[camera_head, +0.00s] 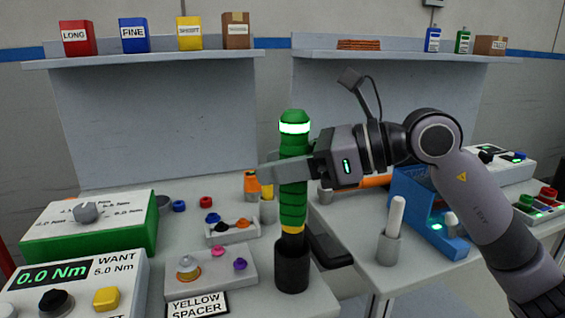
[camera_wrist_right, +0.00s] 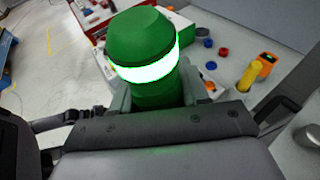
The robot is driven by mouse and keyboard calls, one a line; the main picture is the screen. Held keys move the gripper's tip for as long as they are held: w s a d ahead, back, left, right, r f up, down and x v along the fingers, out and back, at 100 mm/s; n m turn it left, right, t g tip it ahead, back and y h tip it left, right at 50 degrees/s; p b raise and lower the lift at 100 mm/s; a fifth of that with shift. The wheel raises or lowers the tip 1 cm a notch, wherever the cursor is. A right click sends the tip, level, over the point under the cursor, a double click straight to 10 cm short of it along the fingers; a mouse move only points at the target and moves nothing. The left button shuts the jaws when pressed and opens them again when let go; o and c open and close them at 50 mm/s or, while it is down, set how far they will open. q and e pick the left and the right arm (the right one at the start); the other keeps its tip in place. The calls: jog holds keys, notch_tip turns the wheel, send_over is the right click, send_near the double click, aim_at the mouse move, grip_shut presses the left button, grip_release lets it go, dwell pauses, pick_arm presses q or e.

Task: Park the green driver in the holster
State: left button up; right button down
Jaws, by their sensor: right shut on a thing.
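The green driver (camera_head: 293,190) stands upright in the head view, with a lit white-green band near its top and a yellow ring near its lower end. Its lower tip is at the mouth of a dark cylindrical holster (camera_head: 292,268); how deep it sits inside I cannot tell. My right gripper (camera_head: 290,168) is shut around the driver's upper body. In the right wrist view the driver (camera_wrist_right: 146,50) fills the space between the fingers, its rounded top toward the camera. My left gripper is not in view.
A torque box reading 0.0 Nm (camera_head: 65,285) and a green-sided box (camera_head: 95,225) stand at left. Small trays with colored knobs (camera_head: 210,270) lie left of the holster. A white peg in a grey cup (camera_head: 392,240) and a blue holder (camera_head: 425,205) stand at right.

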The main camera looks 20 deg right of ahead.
jog(key=shift+f, duration=0.2)
jog(key=shift+c, duration=2.4)
grip_release()
jog(key=shift+f, duration=0.1)
